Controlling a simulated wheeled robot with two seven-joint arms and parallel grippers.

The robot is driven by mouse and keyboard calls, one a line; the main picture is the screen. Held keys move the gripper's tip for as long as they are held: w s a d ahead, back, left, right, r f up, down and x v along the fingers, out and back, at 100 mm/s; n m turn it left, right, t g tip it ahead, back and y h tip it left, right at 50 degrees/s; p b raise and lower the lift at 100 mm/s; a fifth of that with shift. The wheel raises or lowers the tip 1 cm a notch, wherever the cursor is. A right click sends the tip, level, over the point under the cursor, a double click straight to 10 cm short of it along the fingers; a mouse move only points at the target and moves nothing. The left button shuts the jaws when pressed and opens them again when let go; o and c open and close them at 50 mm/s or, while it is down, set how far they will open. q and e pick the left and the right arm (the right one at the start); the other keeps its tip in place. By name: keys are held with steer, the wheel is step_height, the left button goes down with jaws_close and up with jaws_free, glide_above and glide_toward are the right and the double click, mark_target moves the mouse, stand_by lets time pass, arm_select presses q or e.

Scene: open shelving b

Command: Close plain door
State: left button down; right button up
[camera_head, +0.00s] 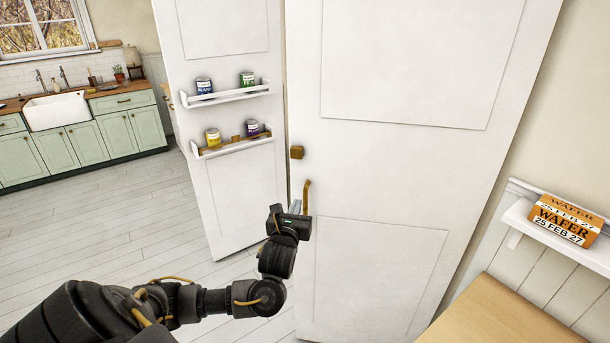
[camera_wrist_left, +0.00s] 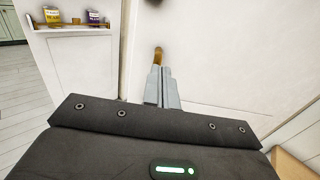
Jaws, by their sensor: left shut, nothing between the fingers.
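The plain door (camera_head: 385,170) is a tall white panelled door with no racks on it. It fills the middle of the head view and shows behind the fingers in the left wrist view (camera_wrist_left: 225,50). My left gripper (camera_head: 295,207) is shut and empty beside the handle. In the left wrist view its closed fingers (camera_wrist_left: 162,86) point at the brass handle (camera_wrist_left: 158,55), partly covering it; contact is unclear. My right gripper is out of view.
Left of the plain door stands another white door (camera_head: 228,190) with two can racks (camera_head: 225,97). A wall ledge at right holds an orange wafer box (camera_head: 565,219) above a wooden surface (camera_head: 505,315). Grey plank floor (camera_head: 100,215) is clear at left.

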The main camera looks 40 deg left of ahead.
arm_select(q)
steer(key=b, duration=0.3)
glide_toward(307, 175)
steer(key=x, duration=0.5)
steer(key=shift+w+a+r, duration=0.1)
steer(key=shift+w+a+p, duration=0.3)
steer(key=shift+w, duration=0.35)
steer(key=shift+w, duration=0.1)
